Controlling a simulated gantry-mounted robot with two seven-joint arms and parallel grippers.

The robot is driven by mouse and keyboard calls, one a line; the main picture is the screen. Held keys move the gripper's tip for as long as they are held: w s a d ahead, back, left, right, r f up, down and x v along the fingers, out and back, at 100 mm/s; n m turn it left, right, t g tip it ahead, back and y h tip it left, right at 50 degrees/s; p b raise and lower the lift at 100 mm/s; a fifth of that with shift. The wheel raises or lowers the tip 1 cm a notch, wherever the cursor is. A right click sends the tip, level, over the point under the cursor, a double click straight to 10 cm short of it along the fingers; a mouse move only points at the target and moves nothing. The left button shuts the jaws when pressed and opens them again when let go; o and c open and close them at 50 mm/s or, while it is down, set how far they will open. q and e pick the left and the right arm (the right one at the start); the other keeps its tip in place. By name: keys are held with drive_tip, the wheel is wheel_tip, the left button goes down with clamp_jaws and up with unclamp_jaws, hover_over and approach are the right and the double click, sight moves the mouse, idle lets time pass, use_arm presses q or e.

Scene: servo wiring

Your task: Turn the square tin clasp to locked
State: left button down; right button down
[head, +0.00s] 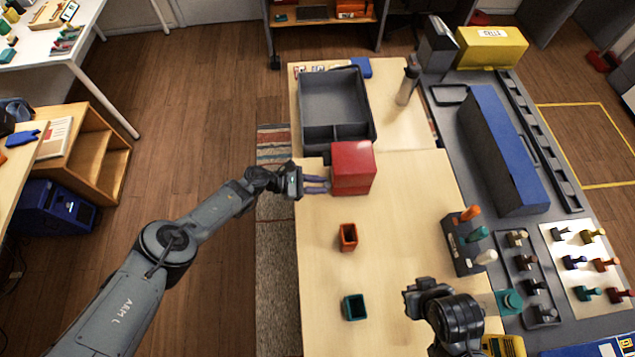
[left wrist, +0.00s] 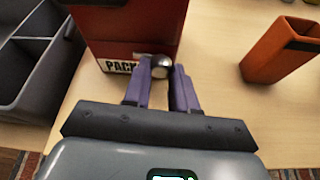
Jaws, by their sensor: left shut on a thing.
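The square red tin (head: 352,167) stands on the wooden table, and its lower side shows in the left wrist view (left wrist: 130,30) with a partly readable label starting "PAC". A small silver knob, the clasp (left wrist: 160,66), sits on that side just above the label. My left gripper (head: 328,184) reaches in from the left against the tin. In the left wrist view its purple fingers (left wrist: 160,72) are shut on the clasp, one finger on each side. The clasp's lock position is unclear. My right gripper (head: 425,292) is at the lower right, away from the tin; its fingers are not clear.
A dark grey divided tray (head: 370,108) lies just behind the tin. An orange cup (head: 348,237) and a teal cup (head: 354,307) stand in front of it. A bottle (head: 408,80) stands at the back right. A rack of coloured handles (head: 463,243) is to the right.

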use_arm(q)
drive_tip(key=shift+s+m+t+p, duration=0.15)
drive_tip(key=shift+m+t+p, duration=0.5)
drive_tip(key=shift+m, duration=0.35)
drive_tip(key=shift+f+m+t, duration=0.1)
drive_tip(key=shift+m+t, duration=0.45)
drive_tip(key=shift+m, duration=0.25)
drive_tip(key=c, duration=0.9)
unclamp_jaws()
drive_tip(key=shift+s+a+p, duration=0.1)
drive_tip(key=shift+p, duration=0.25)
